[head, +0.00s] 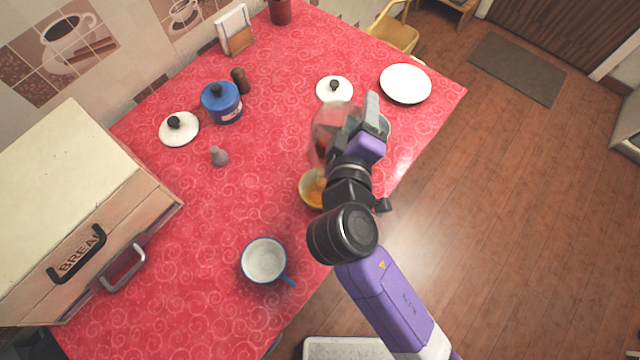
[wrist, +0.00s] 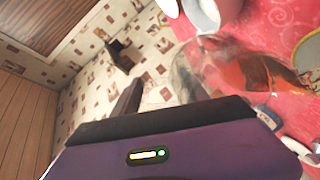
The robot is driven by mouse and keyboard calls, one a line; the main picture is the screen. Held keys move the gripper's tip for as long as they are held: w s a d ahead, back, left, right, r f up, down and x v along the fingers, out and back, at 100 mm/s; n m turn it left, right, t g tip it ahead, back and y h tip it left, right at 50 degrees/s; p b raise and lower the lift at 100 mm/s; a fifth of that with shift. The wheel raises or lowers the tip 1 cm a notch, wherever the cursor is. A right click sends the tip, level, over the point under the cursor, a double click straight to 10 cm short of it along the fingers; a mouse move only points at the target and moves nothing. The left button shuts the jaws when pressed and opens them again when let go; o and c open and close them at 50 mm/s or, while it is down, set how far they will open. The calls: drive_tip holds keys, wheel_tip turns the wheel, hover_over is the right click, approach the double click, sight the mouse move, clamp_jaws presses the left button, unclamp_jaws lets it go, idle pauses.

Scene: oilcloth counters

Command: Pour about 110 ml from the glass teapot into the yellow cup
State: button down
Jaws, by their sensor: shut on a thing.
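The glass teapot (head: 326,122) is held over the red counter, partly hidden behind my gripper. My gripper (head: 366,122) is shut on it. In the wrist view the teapot (wrist: 215,62) looks tilted, with red-brown liquid (wrist: 255,78) gathered toward the right side. The yellow cup (head: 304,192) stands on the counter just below the teapot in the head view, partly covered by my wrist. Orange-brown colour shows at the cup's inside; I cannot tell whether it is a falling stream or liquid in the cup. A yellowish rim (wrist: 301,82) shows at the wrist view's right edge.
A white enamel mug (head: 264,260) with a blue handle stands nearer. The bread box (head: 90,210) fills the left. The middle-left counter is mostly clear.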

drive_tip(key=shift+s+a+r+t+b, duration=0.1)
drive_tip(key=shift+s+r+t+b, duration=0.4)
drive_tip(key=shift+b, duration=0.55)
drive_tip(key=shift+r+p, duration=0.15)
drive_tip(key=shift+p, duration=0.45)
drive_tip(key=w+p, duration=0.1)
drive_tip(key=w+g+p, duration=0.1)
drive_tip(key=p, duration=0.1)
drive_tip(key=g+p, duration=0.1)
drive_tip(key=p, duration=0.1)
drive_tip(key=shift+w+d+f, duration=0.35)
drive_tip(key=shift+w, duration=0.05)
drive_tip(key=g+p, duration=0.1)
drive_tip(key=p, duration=0.3)
drive_tip(key=shift+w+d, duration=0.1)
drive_tip(key=shift+w, duration=0.2)
drive_tip(key=shift+w+f+g+p, duration=0.15)
drive_tip(key=shift+g+p, duration=0.15)
drive_tip(key=shift+p, duration=0.5)
drive_tip(key=shift+f, duration=0.7)
drive_tip(key=shift+w+f+g+p, duration=0.1)
drive_tip(key=shift+w+g+p, duration=0.15)
drive_tip(key=shift+g+p, duration=0.6)
drive_tip(key=p, duration=0.3)
drive_tip(key=shift+w+f+g+y, duration=0.25)
drive_tip(key=shift+f+g+y, duration=0.05)
drive_tip(key=shift+f+g, duration=0.05)
drive_tip(key=shift+f, duration=0.15)
